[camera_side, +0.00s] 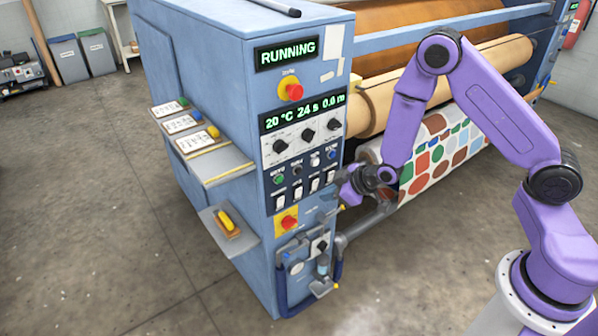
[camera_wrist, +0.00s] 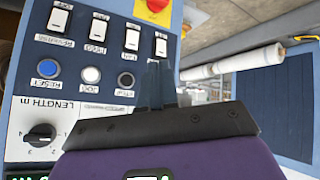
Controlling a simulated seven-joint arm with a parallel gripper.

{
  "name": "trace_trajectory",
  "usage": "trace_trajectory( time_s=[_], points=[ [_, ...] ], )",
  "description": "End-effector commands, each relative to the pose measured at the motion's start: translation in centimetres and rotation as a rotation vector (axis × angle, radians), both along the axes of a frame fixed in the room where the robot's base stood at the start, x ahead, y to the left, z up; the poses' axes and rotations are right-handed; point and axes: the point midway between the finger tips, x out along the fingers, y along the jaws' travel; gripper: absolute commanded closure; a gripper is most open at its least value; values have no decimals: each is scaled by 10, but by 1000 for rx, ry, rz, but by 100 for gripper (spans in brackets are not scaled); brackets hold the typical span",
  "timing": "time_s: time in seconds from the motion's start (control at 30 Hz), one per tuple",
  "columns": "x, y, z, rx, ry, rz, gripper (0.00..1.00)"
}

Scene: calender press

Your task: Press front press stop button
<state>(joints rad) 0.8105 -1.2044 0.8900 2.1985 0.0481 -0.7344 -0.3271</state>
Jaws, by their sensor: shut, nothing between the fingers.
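The control panel is on the blue cabinet's front face. In the side view, its button row has a green button (camera_side: 279,179), a black button (camera_side: 297,171), a white one (camera_side: 315,160) and a blue one (camera_side: 332,154). The wrist view is upside down and shows the black button labelled STOP (camera_wrist: 126,80), beside the white JOG (camera_wrist: 91,74) and blue RESET (camera_wrist: 47,68). The green button is hidden there. My gripper (camera_side: 347,196) is shut and empty at the panel's right; its dark fingers (camera_wrist: 159,65) appear just right of STOP. Contact cannot be told.
Red mushroom buttons on yellow plates sit above (camera_side: 292,91) and below (camera_side: 288,222) the controls. White rocker switches (camera_wrist: 132,37) adjoin the button row. Shelves (camera_side: 215,165) jut from the cabinet's left side. Rollers and a pipe (camera_side: 368,222) lie to the right. The display (camera_side: 287,53) reads RUNNING.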

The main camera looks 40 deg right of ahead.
Motion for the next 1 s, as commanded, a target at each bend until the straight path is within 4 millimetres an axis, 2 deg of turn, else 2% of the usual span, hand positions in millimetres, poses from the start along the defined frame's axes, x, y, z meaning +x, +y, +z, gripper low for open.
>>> trace_trajectory(
  time_s=[0.2, 0.63, 0.77, 1.0],
  points=[
    [7, -11, -10, 0, -35, -23, 100],
    [11, -11, -9, 1, -38, -23, 100],
    [20, -11, -9, 2, -38, -24, 100],
    [50, -12, -9, 2, -37, -24, 100]
  ],
)
